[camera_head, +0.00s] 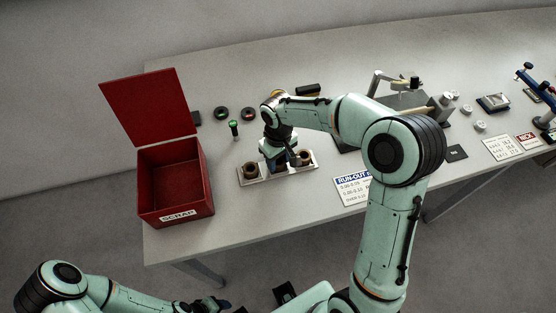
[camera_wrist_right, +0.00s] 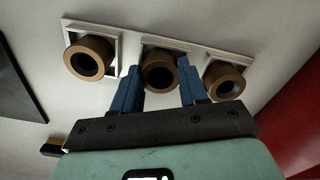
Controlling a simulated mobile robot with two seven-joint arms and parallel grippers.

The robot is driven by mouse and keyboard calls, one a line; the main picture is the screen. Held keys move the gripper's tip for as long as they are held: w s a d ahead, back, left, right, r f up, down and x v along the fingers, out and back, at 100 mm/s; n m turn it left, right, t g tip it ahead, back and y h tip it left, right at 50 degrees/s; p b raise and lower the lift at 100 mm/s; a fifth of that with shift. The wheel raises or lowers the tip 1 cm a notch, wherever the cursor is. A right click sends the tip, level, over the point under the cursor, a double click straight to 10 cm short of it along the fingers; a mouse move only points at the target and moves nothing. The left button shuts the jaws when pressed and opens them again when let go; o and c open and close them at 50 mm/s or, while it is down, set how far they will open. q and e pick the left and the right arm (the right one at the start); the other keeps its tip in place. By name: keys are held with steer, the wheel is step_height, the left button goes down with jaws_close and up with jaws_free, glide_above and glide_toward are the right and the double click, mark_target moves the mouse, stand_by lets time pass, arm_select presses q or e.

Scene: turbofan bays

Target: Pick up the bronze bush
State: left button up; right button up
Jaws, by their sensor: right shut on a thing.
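Three bronze bushes sit in a row on a pale rectangular holder (camera_head: 292,178) on the bench. The left bush (camera_head: 250,169) and right bush (camera_head: 304,158) show in the head view; my right gripper (camera_head: 279,163) covers the middle one. In the right wrist view, the blue fingers of my right gripper (camera_wrist_right: 160,75) are shut on the sides of the middle bronze bush (camera_wrist_right: 158,64). The other bushes stand apart, one at left (camera_wrist_right: 88,55) and one at right (camera_wrist_right: 224,79). My left gripper (camera_head: 210,304) is low in the head view, away from the bench; its jaws are unclear.
An open red scrap box (camera_head: 176,184) with a raised lid stands left of the holder. A green-topped pin (camera_head: 234,128) and dark rings (camera_head: 221,113) lie behind. A run-out card (camera_head: 352,190) lies at right, with a metal fixture (camera_head: 400,100) beyond.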

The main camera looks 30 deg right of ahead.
arm_select(q)
steer(key=w+r+p, duration=0.2)
steer(key=r, duration=0.1)
steer(key=shift+w+r+p, duration=0.25)
steer(key=shift+w+p, duration=0.05)
steer(key=shift+p, duration=0.05)
arm_select(e)
step_height(320, 180, up, 20)
steer(key=shift+f, duration=0.1)
stand_by(0.6)
